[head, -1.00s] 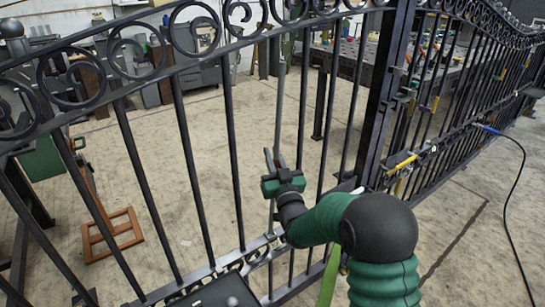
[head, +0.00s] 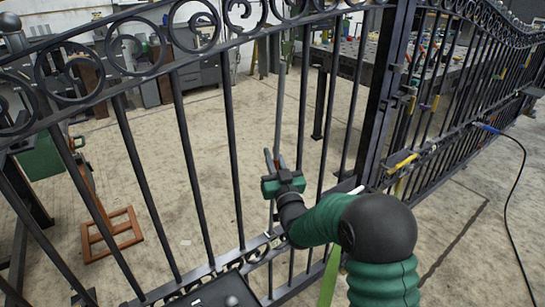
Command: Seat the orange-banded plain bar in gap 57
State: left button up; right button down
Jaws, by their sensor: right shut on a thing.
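A grey plain bar (head: 279,100) stands nearly upright among the dark bars of the gate (head: 233,150). My right gripper (head: 275,160) is shut on the bar at about mid-height. A small orange-red patch shows between the fingers; I cannot tell whether it is the bar's band. Whether either end of the bar is seated cannot be told from here. No readable gap number shows. My left gripper is not in view.
The gate's dark post (head: 385,95) stands right of the bar, with another gate leaf (head: 470,110) beyond. An orange-brown frame (head: 112,232) lies on the floor behind. A workbench (head: 345,62) stands behind the gate. A black cable (head: 512,205) runs down at right.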

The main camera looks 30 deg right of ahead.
jog(key=shift+f+b, duration=0.35)
jog(key=shift+b, duration=0.1)
dwell(0.3)
jog(key=shift+w+a+g+p, duration=0.15)
jog(key=shift+w+p, duration=0.25)
jog(key=shift+w, duration=0.4)
jog(key=shift+w+a+g+p, duration=0.15)
jog(key=shift+w+p, duration=0.25)
jog(key=shift+w, duration=0.35)
dwell(0.5)
jog(key=shift+d, duration=0.1)
jog(key=c, duration=1.3)
grip_release()
jog(key=shift+f, duration=0.1)
jog(key=shift+c, duration=0.2)
jog(key=p+v, duration=0.2)
jog(key=v, duration=1.5)
jog(key=shift+d, duration=0.2)
jog(key=shift+w, duration=0.1)
